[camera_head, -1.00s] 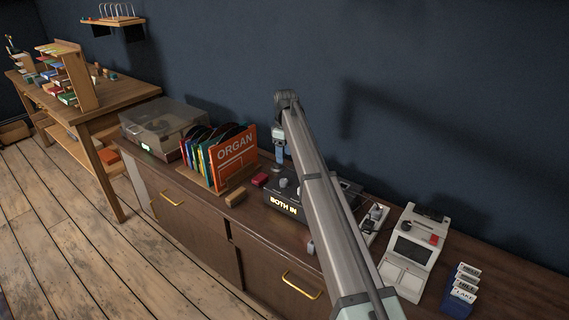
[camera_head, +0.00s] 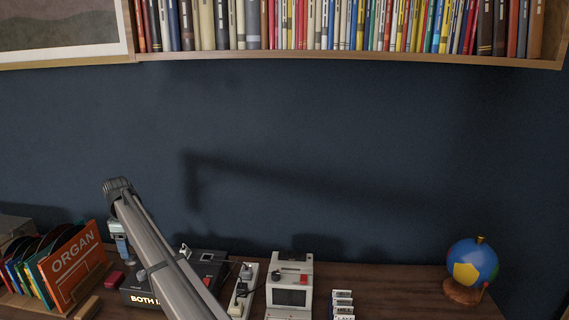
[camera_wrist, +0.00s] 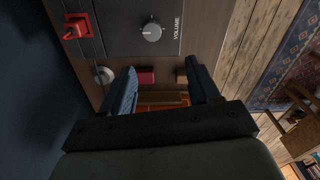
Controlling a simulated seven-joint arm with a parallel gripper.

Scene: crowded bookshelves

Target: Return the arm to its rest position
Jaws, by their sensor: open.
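My arm (camera_head: 160,250) reaches from the bottom of the head view up to a bend at the left, above the cabinet top. My gripper (camera_head: 122,256) hangs down from that bend, between the record rack and the black box; its fingertips are hard to make out there. In the wrist view my gripper (camera_wrist: 163,75) is open, with two dark fingers apart and nothing held between them. A red block (camera_wrist: 146,76) and a wooden block (camera_wrist: 181,75) show beyond the fingers, on the cabinet top.
A black "BOTH IN" box (camera_head: 140,298) stands beside my gripper, with a record rack (camera_head: 75,265) left. A white device (camera_head: 290,290), small cards (camera_head: 342,304) and a globe (camera_head: 472,265) stand right. A full bookshelf (camera_head: 350,55) hangs above; the wall between is bare.

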